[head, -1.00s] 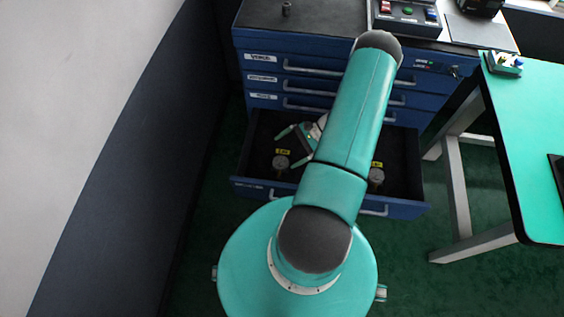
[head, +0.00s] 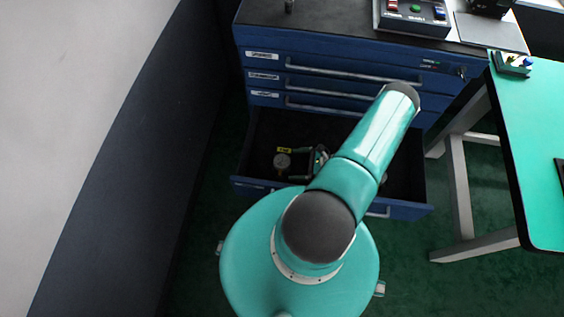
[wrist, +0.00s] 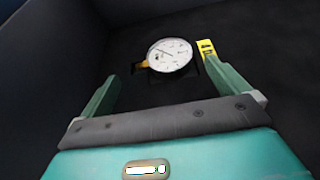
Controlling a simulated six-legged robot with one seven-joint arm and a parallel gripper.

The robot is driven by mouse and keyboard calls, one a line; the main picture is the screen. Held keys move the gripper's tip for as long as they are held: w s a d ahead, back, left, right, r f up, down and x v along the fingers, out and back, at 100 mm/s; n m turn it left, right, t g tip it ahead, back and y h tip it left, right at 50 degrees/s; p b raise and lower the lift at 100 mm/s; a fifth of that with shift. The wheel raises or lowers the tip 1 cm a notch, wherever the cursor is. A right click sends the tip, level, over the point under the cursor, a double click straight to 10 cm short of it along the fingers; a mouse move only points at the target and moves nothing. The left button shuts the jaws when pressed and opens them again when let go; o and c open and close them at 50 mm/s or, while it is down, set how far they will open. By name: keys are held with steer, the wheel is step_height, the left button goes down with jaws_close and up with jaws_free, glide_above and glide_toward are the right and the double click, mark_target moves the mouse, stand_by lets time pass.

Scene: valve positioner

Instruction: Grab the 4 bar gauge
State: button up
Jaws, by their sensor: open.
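The gauge (head: 282,161) stands in the left part of the open drawer, with a yellow label behind it. In the wrist view its round white dial (wrist: 170,55) faces up, and the yellow label (wrist: 207,48) beside it shows a 4; the rest of its text is hard to read. My gripper (head: 296,164) is low in the drawer, just right of the gauge, fingers pointing toward it. In the wrist view my gripper (wrist: 163,69) is open, with the dial just beyond and between its fingertips. Contact is not visible. The gauge's lower body is mostly hidden.
The open drawer (head: 408,193) of the blue cabinet has raised walls around my gripper. A second gauge (head: 384,178) is partly hidden behind my arm at right. Closed drawers rise behind. A teal table (head: 535,150) stands at right, a dark wall at left.

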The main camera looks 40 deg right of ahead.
mark_target(280, 163)
steer(key=shift+x, duration=2.75)
steer(key=shift+w+r, duration=0.15)
steer(key=shift+r, duration=0.05)
steer(key=c, duration=1)
steer(key=shift+d+r, duration=0.1)
